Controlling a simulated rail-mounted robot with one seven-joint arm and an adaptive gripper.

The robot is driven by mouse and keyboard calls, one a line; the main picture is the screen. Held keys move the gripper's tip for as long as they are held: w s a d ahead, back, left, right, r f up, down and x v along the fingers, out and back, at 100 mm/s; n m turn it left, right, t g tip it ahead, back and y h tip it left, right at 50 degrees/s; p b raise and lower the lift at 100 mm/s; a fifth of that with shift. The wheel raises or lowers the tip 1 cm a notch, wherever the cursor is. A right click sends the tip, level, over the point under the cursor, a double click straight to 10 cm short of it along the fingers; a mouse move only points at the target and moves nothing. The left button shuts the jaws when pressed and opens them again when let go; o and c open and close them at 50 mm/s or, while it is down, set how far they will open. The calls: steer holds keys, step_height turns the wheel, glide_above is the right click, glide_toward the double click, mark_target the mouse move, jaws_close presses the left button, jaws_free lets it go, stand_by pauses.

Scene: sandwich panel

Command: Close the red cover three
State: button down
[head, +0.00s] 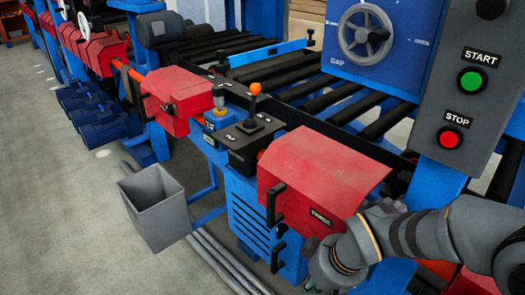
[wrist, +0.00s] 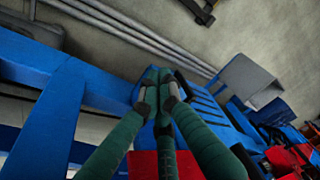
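The large red cover (head: 318,172) is in the front middle of the head view, on top of a blue cabinet. Its front plate has a small dark label that appears to read "THREE", and a black handle (head: 274,204) is at its left edge. My arm hides its lower right part. My gripper (head: 325,280) is low at the cover's front right corner, largely cut off by the picture's bottom edge. In the wrist view the green fingers of my gripper (wrist: 160,88) come together at the tips with nothing visible between them. A red surface (wrist: 150,165) shows below and behind them.
A second red cover (head: 175,98) is farther left, past an orange-knobbed joystick (head: 253,104). A grey bin (head: 155,205) hangs at the left. A grey START/STOP panel (head: 470,85) stands at the right. Black rollers (head: 330,95) lie behind. Floor pipes (wrist: 150,40) run past the blue frame.

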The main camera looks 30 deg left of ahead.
steer(key=w+a+r+n+p, duration=0.1)
steer(key=w+a+r+p, duration=0.1)
steer(key=a+r+p, duration=0.55)
steer(key=w+a+r+n+p, duration=0.1)
steer(key=a+r+p, duration=0.3)
steer(key=r+p, duration=0.65)
steer(key=w+a+r+n+p, duration=0.1)
steer(key=w+a+r+p, duration=0.1)
steer(key=a+r+p, duration=0.7)
steer(key=d+f, duration=0.3)
steer(key=f, duration=0.4)
steer(key=shift+d+f, duration=0.15)
steer(key=shift+d, duration=0.25)
steer(key=shift+w, duration=0.1)
